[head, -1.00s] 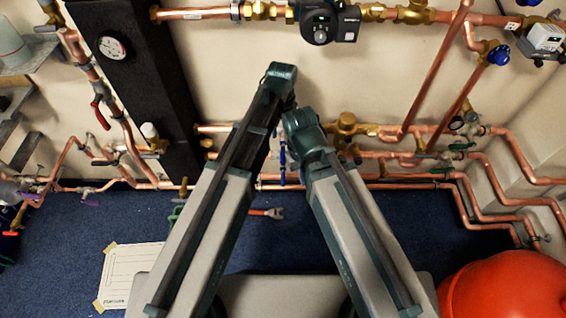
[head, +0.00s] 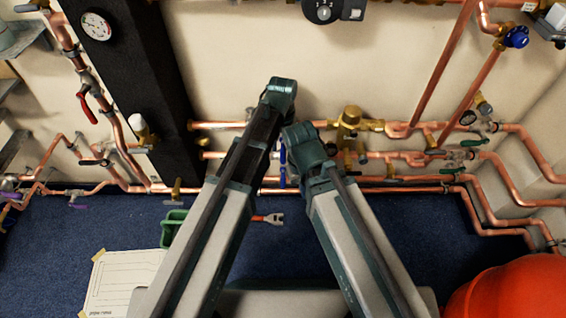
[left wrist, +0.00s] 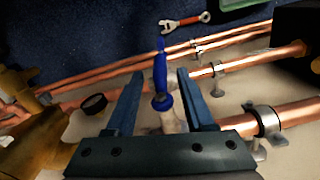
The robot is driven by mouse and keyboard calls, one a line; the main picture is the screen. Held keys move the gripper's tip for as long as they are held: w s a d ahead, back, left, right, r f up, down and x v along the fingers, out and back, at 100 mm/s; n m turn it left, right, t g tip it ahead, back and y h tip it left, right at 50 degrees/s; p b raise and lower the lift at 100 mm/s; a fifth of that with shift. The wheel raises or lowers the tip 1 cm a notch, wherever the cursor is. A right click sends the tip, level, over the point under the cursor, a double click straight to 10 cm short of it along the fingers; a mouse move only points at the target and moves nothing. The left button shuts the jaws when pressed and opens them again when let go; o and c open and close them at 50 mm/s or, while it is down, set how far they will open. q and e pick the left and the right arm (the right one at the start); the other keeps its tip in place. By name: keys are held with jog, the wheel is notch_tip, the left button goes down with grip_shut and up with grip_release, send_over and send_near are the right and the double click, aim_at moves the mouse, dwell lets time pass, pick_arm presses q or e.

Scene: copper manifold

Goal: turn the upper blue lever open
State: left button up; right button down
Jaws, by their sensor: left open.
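A blue lever (left wrist: 160,72) stands between the two fingers of my left gripper (left wrist: 159,76) in the left wrist view. The fingers are open, one on each side of the lever, with gaps showing. The lever sits on a valve on a copper pipe and lies across the pipe's direction, toward the floor side. In the head view a blue lever (head: 282,166) shows between my two arms; my left gripper is mostly hidden there behind my arm. I cannot tell from the head view whether this is the upper lever. My right gripper is not visible.
Copper pipes (head: 400,187) run along the wall close to the levers. Brass fittings (head: 349,125) stand to the right. A wrench (head: 268,218) and a green container (head: 173,228) are on the blue floor. A red round object (head: 510,295) is at the lower right.

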aim_at(283, 156)
pick_arm(q)
notch_tip(283, 156, down, 5)
jog(key=b, duration=0.4)
grip_shut()
dwell(1.3)
